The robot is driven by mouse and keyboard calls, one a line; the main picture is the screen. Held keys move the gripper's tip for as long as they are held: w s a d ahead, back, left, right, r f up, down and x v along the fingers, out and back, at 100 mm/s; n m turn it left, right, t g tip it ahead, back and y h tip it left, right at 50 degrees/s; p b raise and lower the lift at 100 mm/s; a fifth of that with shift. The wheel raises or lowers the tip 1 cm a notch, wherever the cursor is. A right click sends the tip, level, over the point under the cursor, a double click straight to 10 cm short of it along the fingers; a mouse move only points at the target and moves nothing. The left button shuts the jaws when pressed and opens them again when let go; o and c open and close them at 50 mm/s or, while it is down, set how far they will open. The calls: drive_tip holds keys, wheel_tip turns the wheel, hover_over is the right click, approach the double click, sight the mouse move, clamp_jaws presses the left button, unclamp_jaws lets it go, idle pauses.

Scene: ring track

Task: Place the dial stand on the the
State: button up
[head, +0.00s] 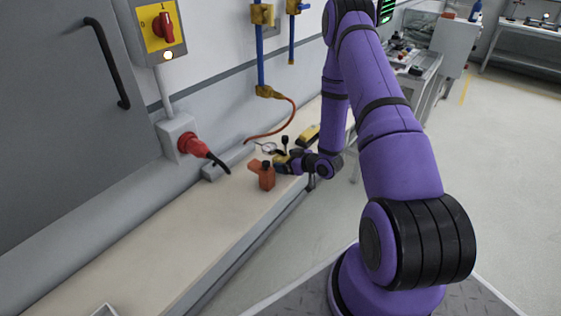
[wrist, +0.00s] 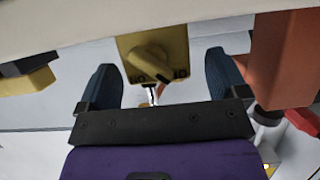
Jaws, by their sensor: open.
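A yellow block with a rotary knob, which looks like the dial stand (wrist: 150,45), is between my gripper's fingers in the wrist view. That view seems upside down, with the bench top along its upper edge. My gripper (wrist: 163,75) is open, its two dark blue fingers on either side of the block with gaps visible. In the head view my gripper (head: 291,163) is low over the bench, and only a bit of yellow (head: 281,160) shows beside it. The place named in the task is unclear, so I cannot tell which thing it is.
A yellow and black object (head: 308,134) lies behind on the bench (head: 150,240). The wall has a red plug (head: 190,145) and hoses. The bench's near part is mostly clear.

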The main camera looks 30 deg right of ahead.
drive_tip(key=shift+x, duration=0.75)
clamp_jaws()
drive_tip(key=shift+w+d, duration=0.1)
drive_tip(key=shift+r, duration=0.15)
